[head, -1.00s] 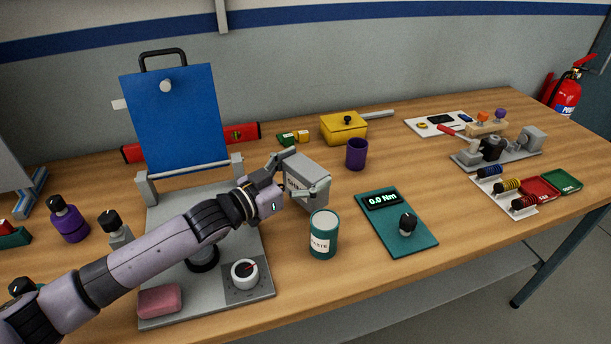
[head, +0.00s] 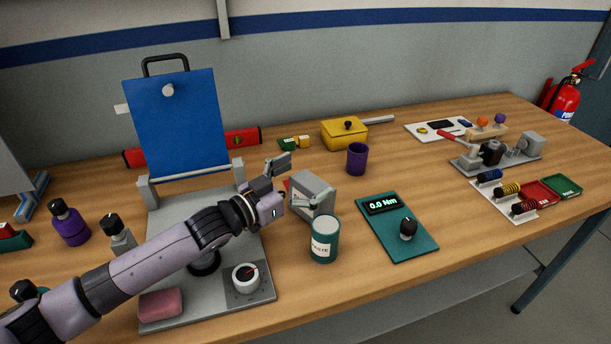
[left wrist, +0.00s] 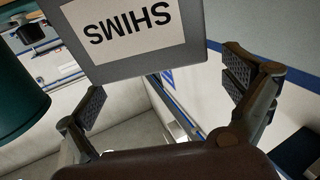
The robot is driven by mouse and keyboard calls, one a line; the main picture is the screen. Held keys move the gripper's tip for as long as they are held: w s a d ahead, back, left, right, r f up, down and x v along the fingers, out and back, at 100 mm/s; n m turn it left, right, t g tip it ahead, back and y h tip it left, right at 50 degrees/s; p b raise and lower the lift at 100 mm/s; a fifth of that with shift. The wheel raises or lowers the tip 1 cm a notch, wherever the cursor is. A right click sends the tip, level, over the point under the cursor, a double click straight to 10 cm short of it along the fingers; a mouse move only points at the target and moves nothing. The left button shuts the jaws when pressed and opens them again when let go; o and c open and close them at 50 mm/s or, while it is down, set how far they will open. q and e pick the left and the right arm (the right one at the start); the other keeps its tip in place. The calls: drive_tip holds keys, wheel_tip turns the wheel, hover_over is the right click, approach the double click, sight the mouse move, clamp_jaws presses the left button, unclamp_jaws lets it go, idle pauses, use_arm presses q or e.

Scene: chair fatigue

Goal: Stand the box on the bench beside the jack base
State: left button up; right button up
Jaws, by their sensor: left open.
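The grey box (head: 315,192) is on the bench just right of the grey base plate (head: 166,218), which carries the upright blue panel; it looks upright. In the left wrist view, the box (left wrist: 135,62) shows a white label reading SHIMS, upside down. My left gripper (head: 291,179) is open at the box's left side, one finger raised apart from it and the other across its near side. The wrist view shows the fingers (left wrist: 165,88) spread, with a clear gap at the right one; contact at the left one is unclear. My right gripper is not in view.
A teal tin (head: 324,240) stands close in front of the box. A teal torque meter (head: 400,240) lies to the right and a purple cup (head: 357,158) stands behind right. A red level (head: 242,139) lies behind the panel. Bare bench lies right of the meter.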

use_arm(q)
drive_tip(key=shift+s+f, duration=0.15)
drive_tip(key=shift+f, duration=0.45)
drive_tip(key=shift+a+r, duration=0.1)
drive_tip(key=shift+r, duration=0.5)
drive_tip(key=v, duration=0.7)
drive_tip(key=shift+r+b, duration=0.3)
drive_tip(key=shift+b, duration=0.1)
drive_tip(key=shift+r, duration=0.1)
